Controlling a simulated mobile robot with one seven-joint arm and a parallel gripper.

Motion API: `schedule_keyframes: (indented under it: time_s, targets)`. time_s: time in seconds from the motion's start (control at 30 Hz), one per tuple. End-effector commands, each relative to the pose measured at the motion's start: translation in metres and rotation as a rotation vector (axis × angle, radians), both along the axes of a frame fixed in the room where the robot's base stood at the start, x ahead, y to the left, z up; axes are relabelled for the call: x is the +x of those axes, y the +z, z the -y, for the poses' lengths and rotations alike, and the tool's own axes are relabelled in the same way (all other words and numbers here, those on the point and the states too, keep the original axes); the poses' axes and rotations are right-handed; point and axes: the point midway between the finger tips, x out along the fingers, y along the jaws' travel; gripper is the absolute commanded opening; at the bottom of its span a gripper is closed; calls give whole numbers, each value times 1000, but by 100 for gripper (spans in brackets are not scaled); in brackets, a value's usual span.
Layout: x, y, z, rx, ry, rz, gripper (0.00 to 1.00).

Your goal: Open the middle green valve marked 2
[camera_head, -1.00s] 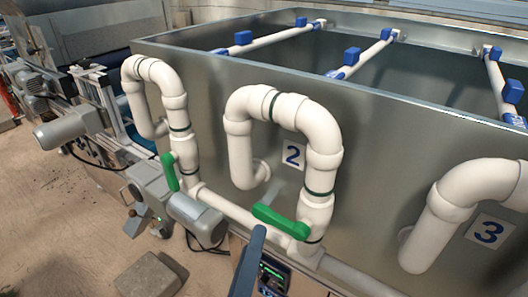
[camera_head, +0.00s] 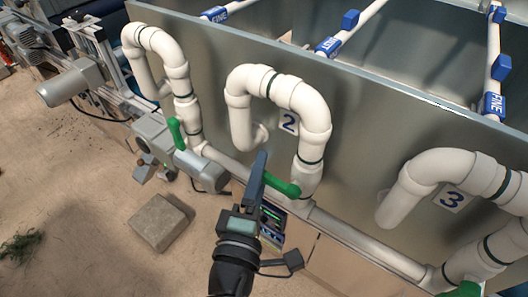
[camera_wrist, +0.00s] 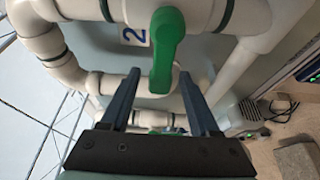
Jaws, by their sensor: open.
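The green handle of valve 2 (camera_head: 281,186) sits on the white pipe below the "2" label (camera_head: 289,122). It points left, across the pipe, in the head view. My gripper (camera_head: 262,158) is just left of the handle's free end, its fingers pointing up toward the tank. In the wrist view the green handle (camera_wrist: 166,48) hangs down between the two open fingers of my gripper (camera_wrist: 159,76). I see no finger touching it, and cannot tell how deep it lies between them. The "2" label also shows in the wrist view (camera_wrist: 135,36).
Another green valve handle (camera_head: 175,133) is on the left pipe loop. A third green part (camera_head: 470,288) shows at the bottom right, below label 3 (camera_head: 452,198). A horizontal white pipe (camera_head: 235,167) runs under the loops. A grey block (camera_head: 158,222) lies on the floor.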

Motion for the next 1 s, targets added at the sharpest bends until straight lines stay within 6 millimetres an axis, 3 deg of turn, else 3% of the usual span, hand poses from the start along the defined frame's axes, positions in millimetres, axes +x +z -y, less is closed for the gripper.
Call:
schedule_keyframes:
  time_s: [0.23,0.63,0.9,0.97,1.0]
  targets:
    - [29,1,7,1,-1,1,62]
    - [34,0,8,1,0,0,60]
    - [34,0,8,1,0,0,12]
    - [34,0,8,1,0,0,1]
    - [34,0,8,1,0,0,0]
